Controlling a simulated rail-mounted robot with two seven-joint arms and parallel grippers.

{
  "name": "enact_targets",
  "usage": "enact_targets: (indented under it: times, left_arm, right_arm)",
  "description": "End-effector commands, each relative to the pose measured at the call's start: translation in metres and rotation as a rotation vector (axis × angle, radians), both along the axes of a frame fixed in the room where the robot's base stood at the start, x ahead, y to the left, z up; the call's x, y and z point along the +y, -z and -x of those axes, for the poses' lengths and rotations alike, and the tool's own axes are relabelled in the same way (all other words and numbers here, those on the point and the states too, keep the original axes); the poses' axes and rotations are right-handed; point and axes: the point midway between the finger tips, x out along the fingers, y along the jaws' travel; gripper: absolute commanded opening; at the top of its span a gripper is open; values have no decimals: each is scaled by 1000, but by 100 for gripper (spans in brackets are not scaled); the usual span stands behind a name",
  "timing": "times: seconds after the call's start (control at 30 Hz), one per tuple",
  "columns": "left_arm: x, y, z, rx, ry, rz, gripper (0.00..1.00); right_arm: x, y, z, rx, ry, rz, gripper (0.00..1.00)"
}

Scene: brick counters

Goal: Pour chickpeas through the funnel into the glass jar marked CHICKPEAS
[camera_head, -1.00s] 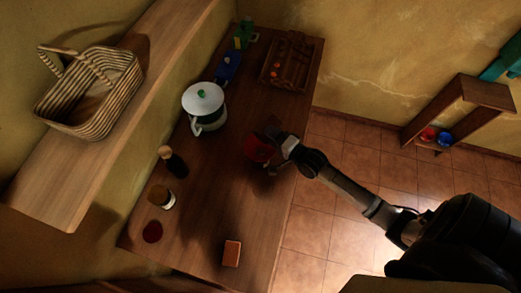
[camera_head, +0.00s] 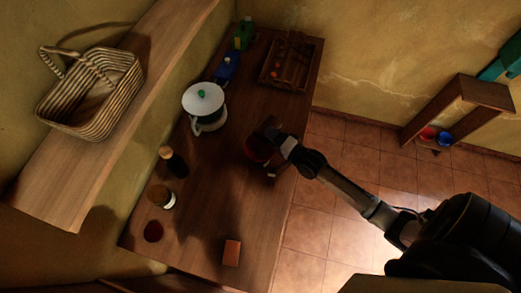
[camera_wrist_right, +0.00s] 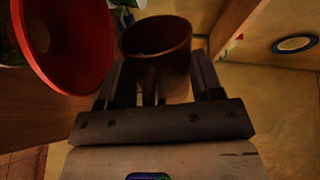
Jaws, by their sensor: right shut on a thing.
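My right gripper (camera_head: 281,142) is shut on a dark brown mug (camera_wrist_right: 155,48) at its handle; the mug sits between the fingers (camera_wrist_right: 160,85) in the right wrist view. Whether chickpeas are in it cannot be told. In the head view the mug (camera_head: 271,130) is small and dark, close above a red funnel (camera_head: 257,150) over the right part of the counter. The wide red rim of the funnel (camera_wrist_right: 72,45) is beside the mug in the right wrist view. Anything under the funnel is hidden, and no CHICKPEAS marking is readable. My left gripper is not in view.
A wicker basket (camera_head: 92,95) is on the shelf at left.

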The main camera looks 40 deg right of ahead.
Motion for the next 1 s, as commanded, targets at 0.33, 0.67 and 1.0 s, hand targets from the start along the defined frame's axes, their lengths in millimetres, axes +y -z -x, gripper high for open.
enact_targets:
  times: [0.33, 0.67, 1.0]
  left_arm:
    - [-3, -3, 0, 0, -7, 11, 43]
    - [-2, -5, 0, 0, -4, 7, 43]
    - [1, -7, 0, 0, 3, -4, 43]
  right_arm:
    - [1, -1, 0, -4, 1, 20, 24]
    - [2, -2, 0, -5, 1, 41, 24]
    - [2, -2, 0, -8, 0, 62, 24]
